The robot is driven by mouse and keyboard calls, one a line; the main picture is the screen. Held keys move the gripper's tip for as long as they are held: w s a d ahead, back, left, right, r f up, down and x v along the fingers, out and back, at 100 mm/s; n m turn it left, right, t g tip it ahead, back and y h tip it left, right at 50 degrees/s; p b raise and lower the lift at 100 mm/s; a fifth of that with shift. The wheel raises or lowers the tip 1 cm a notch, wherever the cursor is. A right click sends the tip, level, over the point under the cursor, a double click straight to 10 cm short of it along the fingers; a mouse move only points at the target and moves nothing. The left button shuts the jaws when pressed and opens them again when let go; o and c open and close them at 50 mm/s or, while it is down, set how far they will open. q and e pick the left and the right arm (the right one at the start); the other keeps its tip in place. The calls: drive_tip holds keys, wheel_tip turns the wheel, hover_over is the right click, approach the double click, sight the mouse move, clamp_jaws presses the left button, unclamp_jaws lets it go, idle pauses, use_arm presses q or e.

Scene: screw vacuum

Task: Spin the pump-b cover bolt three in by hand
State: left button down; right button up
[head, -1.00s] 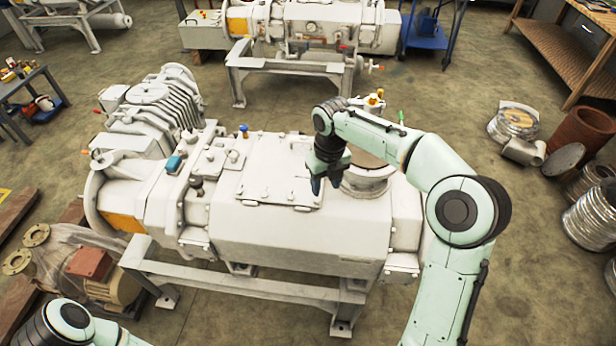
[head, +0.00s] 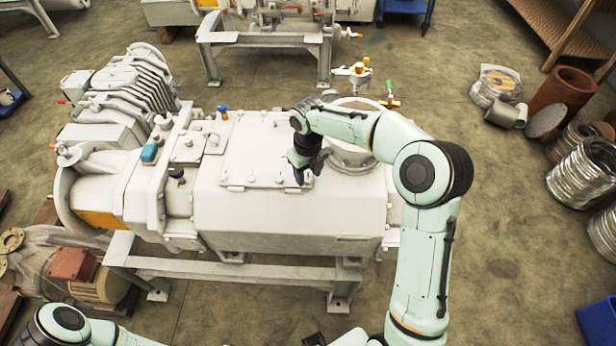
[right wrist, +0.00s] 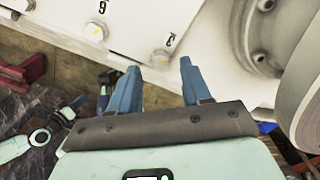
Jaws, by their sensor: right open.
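The pump's large white body (head: 300,215) has a flat cover plate (head: 262,150) on top with bolts along its edges. My right gripper (head: 305,172) is open and points down over the cover's front right corner. In the right wrist view, its two blue fingers (right wrist: 160,75) are apart with nothing between them. One yellowish bolt head (right wrist: 160,57) shows just beyond the gap, beside a partly readable number. Another bolt head (right wrist: 95,30) is farther left, near a mark like 6 or 9. My left gripper is out of view.
A round flanged port (head: 352,155) rises just right of the cover. A gauge and valve fitting (head: 358,72) stands behind it. A finned motor (head: 130,95) is at the left.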

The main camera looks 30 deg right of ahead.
drive_tip(key=shift+w+f, duration=0.15)
drive_tip(key=shift+f, duration=0.55)
clamp_jaws()
drive_tip(key=shift+m, duration=0.3)
